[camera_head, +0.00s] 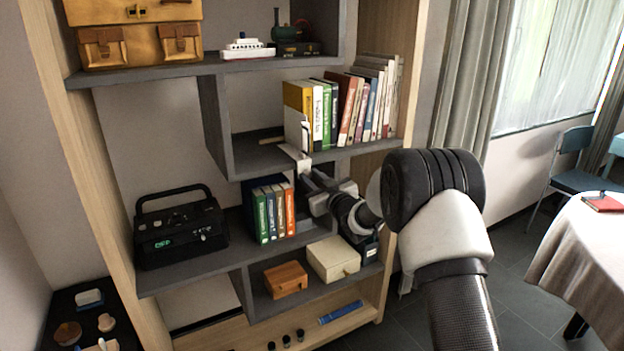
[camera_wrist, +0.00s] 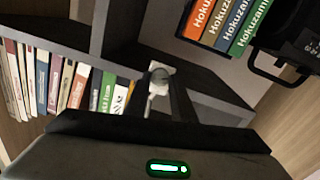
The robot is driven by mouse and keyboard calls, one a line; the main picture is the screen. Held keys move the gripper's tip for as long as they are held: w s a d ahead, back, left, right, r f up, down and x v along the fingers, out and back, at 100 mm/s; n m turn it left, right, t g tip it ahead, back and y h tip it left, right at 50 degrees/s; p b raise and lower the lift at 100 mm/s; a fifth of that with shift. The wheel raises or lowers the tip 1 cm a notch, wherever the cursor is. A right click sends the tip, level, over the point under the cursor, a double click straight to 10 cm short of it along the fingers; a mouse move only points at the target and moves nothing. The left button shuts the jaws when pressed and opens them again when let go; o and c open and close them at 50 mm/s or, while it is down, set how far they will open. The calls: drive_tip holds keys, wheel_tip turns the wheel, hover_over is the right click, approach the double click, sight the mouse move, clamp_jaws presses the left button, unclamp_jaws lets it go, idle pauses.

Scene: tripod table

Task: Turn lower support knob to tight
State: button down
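My gripper (camera_head: 311,182) is raised in front of the bookshelf, just below the edge of the middle book shelf. A small white piece (camera_head: 303,164) shows at its fingertips. In the wrist view a small rounded grey-and-white piece (camera_wrist: 159,76) lies at the fingertips; I cannot tell whether it is the knob or whether the fingers touch it. The dark fingers (camera_wrist: 165,100) show only in part, so their opening is unclear. I make out no tripod or clearly marked lower support knob in either view.
The bookshelf holds upper books (camera_head: 340,105), lower books (camera_head: 268,212), a black radio (camera_head: 180,232), a cream box (camera_head: 333,259) and a small wooden box (camera_head: 285,279). The upper shelf edge is close to my gripper. A cloth-covered table (camera_head: 590,245) stands at the right.

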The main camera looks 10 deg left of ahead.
drive_tip(key=shift+m, duration=0.3)
drive_tip(key=m, duration=0.2)
drive_tip(key=shift+d+m, duration=0.1)
drive_tip(key=shift+m, duration=0.3)
drive_tip(key=m+p, duration=0.1)
drive_tip(key=m, duration=0.2)
drive_tip(key=shift+r+m, duration=0.1)
drive_tip(key=shift+m, duration=0.2)
drive_tip(key=m+p, duration=0.1)
drive_tip(key=m, duration=0.5)
drive_tip(key=shift+w+d+g, duration=0.1)
drive_tip(key=shift+d+g, duration=0.05)
drive_tip(key=shift+g, duration=0.25)
drive_tip(key=m, duration=0.4)
drive_tip(key=shift+y, duration=0.3)
drive_tip(key=shift+m, duration=2.1)
drive_tip(key=c, duration=2.5)
unclamp_jaws()
drive_tip(key=shift+c, duration=0.2)
clamp_jaws()
